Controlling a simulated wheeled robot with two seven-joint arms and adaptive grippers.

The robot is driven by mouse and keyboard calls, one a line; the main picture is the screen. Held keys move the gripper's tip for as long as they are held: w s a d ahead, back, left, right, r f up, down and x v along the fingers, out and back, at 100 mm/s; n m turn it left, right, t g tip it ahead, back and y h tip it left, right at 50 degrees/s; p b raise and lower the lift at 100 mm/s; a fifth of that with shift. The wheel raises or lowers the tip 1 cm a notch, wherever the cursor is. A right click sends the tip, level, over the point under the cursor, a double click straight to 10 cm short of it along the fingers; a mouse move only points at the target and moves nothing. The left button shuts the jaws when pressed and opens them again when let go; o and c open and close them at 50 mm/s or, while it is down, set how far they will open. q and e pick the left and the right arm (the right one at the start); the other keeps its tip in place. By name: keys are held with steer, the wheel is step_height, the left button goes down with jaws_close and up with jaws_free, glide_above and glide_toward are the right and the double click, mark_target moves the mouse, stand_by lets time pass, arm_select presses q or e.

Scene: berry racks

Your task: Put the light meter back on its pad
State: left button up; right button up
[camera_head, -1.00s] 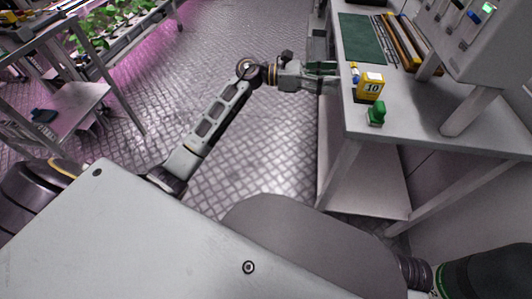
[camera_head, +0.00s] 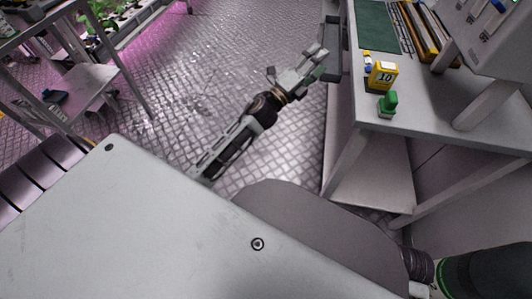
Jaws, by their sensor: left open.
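My left gripper (camera_head: 318,62) is open over the floor, just left of the grey table's edge, with nothing seen between its fingers. I cannot tell for sure which object is the light meter. A small dark item (camera_head: 54,96) lies on the left rack's shelf. My right gripper is out of view.
A metal rack (camera_head: 92,88) stands at left. The textured floor (camera_head: 225,70) between them is clear.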

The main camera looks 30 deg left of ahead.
arm_select(q)
steer(key=s+a+f+n+g+y, duration=0.2)
steer(key=s+f+n+g+y, duration=0.25)
steer(key=f+n, duration=0.5)
steer(key=s+a+f+n+g+y, duration=0.35)
steer(key=s+f+n, duration=0.3)
steer(key=f, duration=0.55)
steer(key=s+d+f+n+g, duration=0.2)
steer(key=s+f+g, duration=0.1)
steer(key=s, duration=0.4)
steer(key=s+d+f+n+g+h, duration=0.1)
steer(key=s+d+f+g, duration=0.1)
steer(key=s, duration=0.4)
steer(key=s+d+f+n+g, duration=0.2)
steer(key=s+d+f+g, duration=0.1)
steer(key=s+f, duration=0.3)
steer(key=shift+s+n+g+h, duration=0.3)
steer(key=shift+s+g, duration=0.5)
steer(key=shift+w+f+p, duration=0.1)
steer(key=shift+f+p, duration=0.15)
steer(key=shift+p, duration=0.25)
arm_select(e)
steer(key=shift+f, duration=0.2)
